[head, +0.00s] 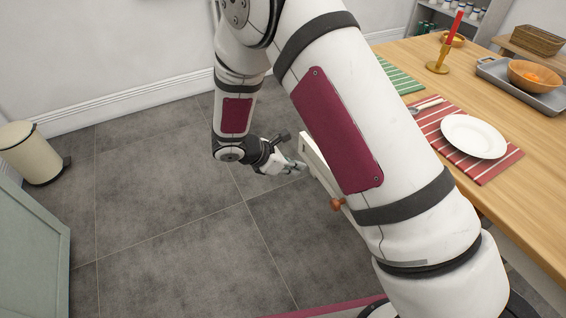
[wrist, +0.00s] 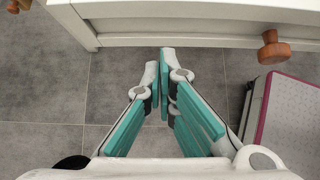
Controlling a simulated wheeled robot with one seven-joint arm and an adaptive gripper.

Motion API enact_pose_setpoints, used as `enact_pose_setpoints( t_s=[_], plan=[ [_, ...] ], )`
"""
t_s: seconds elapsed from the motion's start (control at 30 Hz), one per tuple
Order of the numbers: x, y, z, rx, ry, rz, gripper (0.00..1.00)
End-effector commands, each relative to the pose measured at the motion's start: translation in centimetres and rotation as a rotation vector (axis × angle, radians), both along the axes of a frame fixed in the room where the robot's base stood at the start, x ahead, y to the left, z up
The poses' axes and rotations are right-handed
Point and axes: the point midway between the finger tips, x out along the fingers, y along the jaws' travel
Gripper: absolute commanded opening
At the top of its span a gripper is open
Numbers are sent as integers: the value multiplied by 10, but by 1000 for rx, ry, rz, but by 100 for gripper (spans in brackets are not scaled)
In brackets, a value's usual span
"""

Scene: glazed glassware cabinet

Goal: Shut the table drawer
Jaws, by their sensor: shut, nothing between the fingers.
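The table drawer's white front (head: 314,165) shows in the head view past my arm, standing out from the wooden table (head: 412,52). A round orange-brown knob (head: 337,204) is on it. My arm hides most of the drawer, so how far it is open is unclear. In the wrist view, the white front (wrist: 185,32) crosses the top, with its knob (wrist: 272,48) at right. My gripper (wrist: 166,52) is shut and empty, its teal fingertips close to the front's lower edge in the picture. Contact cannot be told. It also shows in the head view (head: 300,165), beside the drawer's far end.
The table holds a white plate (head: 473,137) on a red striped mat, a red candle (head: 452,27) in its holder, and a grey tray (head: 545,98) with a bowl. A cream bin (head: 30,152) and a blue-grey cabinet (head: 35,240) stand left. The tiled floor between is clear.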

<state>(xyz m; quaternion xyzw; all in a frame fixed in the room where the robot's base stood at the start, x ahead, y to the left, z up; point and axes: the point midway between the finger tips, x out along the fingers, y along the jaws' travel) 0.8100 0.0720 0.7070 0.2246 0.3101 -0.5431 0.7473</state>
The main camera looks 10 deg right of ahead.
Motion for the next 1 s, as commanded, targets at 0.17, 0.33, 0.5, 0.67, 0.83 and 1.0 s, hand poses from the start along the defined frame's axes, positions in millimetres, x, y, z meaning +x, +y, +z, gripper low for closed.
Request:
enact_pose_setpoints(
  t_s=[0.17, 0.33, 0.5, 0.67, 0.83, 1.0],
  plan=[
    [8, -25, 2, 0, -1, -2, 0],
    [11, -34, 2, -1, -1, -1, 0],
    [12, -36, 2, 0, -1, 0, 0],
    [12, -36, 3, -1, -2, 0, 0],
    [13, -39, 2, -1, -1, -1, 0],
    [18, -56, 2, -1, -2, -3, 0]
  ],
)
